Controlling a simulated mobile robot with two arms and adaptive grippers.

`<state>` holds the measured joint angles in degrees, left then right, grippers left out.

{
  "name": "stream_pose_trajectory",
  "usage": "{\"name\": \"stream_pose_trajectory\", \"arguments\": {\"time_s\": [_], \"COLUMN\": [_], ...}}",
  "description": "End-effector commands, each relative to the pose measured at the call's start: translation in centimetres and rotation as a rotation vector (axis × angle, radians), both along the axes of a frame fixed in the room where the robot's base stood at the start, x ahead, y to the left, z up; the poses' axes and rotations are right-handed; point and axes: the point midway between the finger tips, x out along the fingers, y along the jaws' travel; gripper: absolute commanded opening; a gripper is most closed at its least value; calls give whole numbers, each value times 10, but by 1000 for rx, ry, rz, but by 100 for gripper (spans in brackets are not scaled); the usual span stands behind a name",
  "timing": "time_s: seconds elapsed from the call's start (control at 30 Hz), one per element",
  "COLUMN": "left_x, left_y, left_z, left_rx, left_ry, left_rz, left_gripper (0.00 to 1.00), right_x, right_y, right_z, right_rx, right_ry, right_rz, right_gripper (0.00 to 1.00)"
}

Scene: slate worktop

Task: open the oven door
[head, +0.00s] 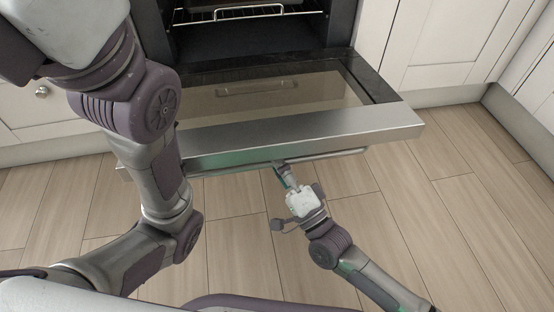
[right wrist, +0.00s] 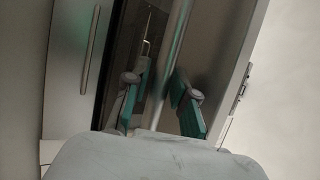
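The oven door (head: 300,131) is folded down, with its glass inner side facing up and the oven cavity (head: 250,38) exposed behind it. Its bar handle (head: 335,154) runs along the lower front of the door. My right gripper (head: 281,170) is at the middle of the handle, reaching from the front. In the right wrist view, the two teal-padded fingers (right wrist: 160,108) stand apart, with a long bar (right wrist: 172,65) that looks like the handle passing between them. Contact with the bar cannot be made out. My left arm crosses the left of the head view, hiding the door's left part; its fingers do not show.
A wire rack (head: 235,12) shows inside the oven. White cabinets (head: 440,45) stand on both sides of it. The wooden floor (head: 450,220) in front and to the right is clear.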

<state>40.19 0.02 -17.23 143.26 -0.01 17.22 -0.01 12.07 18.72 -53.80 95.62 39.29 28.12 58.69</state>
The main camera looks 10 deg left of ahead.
Motion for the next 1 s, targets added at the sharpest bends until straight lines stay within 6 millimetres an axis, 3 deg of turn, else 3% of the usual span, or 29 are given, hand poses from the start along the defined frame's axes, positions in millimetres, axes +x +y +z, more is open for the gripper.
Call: {"name": "stream_pose_trajectory", "arguments": {"time_s": [0.07, 0.43, 0.8, 1.0], "left_x": [0, 2, 1, 1], "left_y": [0, 1, 0, 0], "left_z": [0, 0, 0, 0], "left_rx": [0, -3, 0, 0], "left_ry": [0, 7, 3, 2], "left_rz": [0, 1, 0, 0], "left_gripper": [40, 40, 40, 40], "right_x": [0, -3, -41, -50], "right_y": [0, -4, -39, -47], "right_z": [0, -2, -26, -31], "right_rx": [1, 0, -2, 1], "right_ry": [-1, -1, 1, -1], "right_rz": [0, -1, -1, 0], "right_gripper": [43, 43, 43, 43]}}
